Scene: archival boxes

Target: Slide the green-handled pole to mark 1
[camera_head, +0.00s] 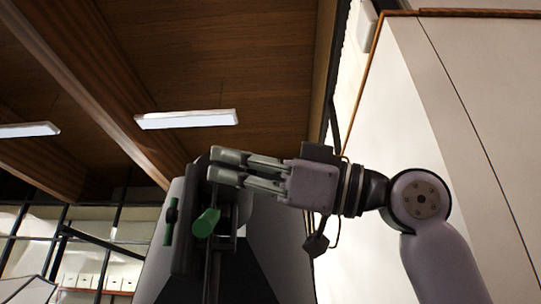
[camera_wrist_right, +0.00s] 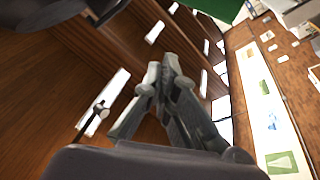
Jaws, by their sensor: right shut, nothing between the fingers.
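A green cylindrical handle (camera_head: 206,222) sits on a dark upright mechanism in the middle of the head view. A thin dark rod (camera_head: 208,268) runs down below it; I take this to be the green-handled pole. My right gripper (camera_head: 222,166) comes in from the right, its fingers pointing left, just above the handle. It is shut with nothing held. Whether it touches the mechanism I cannot tell. The right wrist view shows its fingers together (camera_wrist_right: 155,88) against the ceiling. No number marks are legible. My left gripper is not in view.
A smaller green piece (camera_head: 170,228) is on the mechanism's left side. A large pale panel (camera_head: 400,110) stands at the right. Shelving with white boxes (camera_head: 82,281) is at the lower left. Wooden ceiling and strip lights (camera_head: 186,119) are above.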

